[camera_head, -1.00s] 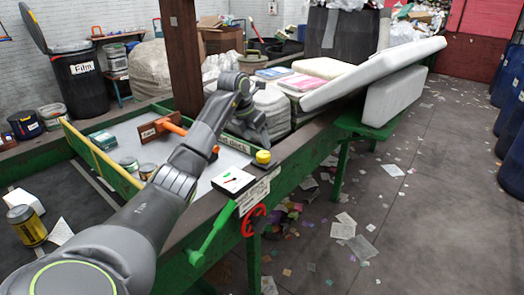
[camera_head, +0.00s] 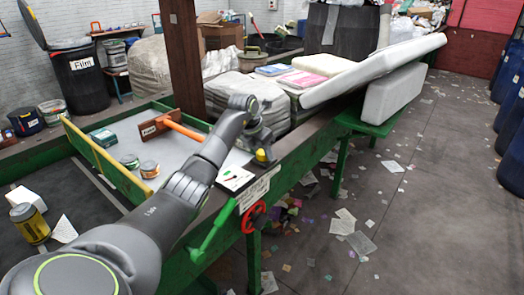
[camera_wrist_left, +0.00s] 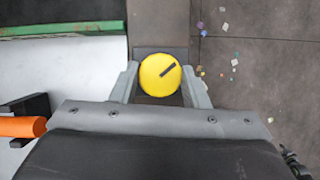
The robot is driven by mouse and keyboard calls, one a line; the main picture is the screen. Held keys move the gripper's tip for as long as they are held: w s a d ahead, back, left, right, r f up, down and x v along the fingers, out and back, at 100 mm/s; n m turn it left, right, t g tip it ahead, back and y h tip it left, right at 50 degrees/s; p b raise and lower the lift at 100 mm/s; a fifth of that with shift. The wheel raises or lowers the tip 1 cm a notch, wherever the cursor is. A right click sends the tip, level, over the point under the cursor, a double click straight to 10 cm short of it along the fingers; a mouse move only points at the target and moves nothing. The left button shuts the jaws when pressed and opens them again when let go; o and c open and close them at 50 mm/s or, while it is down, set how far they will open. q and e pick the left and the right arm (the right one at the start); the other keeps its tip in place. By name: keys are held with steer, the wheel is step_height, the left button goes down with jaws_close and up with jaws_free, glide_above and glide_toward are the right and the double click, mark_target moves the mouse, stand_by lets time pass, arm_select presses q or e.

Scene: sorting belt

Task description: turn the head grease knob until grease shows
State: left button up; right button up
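The grease knob is a round yellow cap with a dark line mark on top; it stands at the belt frame's edge in the head view (camera_head: 261,156). In the left wrist view the knob (camera_wrist_left: 158,80) sits between my left fingers, its mark slanting up to the right. My left gripper (camera_head: 259,150) points down at the knob, with one finger on each side and little or no gap. I cannot tell whether they touch it. No grease can be made out. My right gripper is out of view.
A red handwheel (camera_head: 254,217) hangs on the green frame below the knob. Mattresses (camera_head: 375,72) lean at the far end. The floor on the right has scattered paper.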

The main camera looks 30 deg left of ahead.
arm_select(q)
steer(key=c, duration=0.4)
steer(key=m+h+b, duration=0.1)
steer(key=m, duration=0.1)
steer(key=shift+a+m+b, duration=0.15)
steer(key=shift+m+b, duration=0.15)
steer(key=shift+w+m+g+h+b, duration=0.1)
steer(key=shift+m+g+h+b, duration=0.5)
steer(key=shift+m, duration=1.5)
steer(key=o, duration=1)
steer(key=shift+c, duration=0.2)
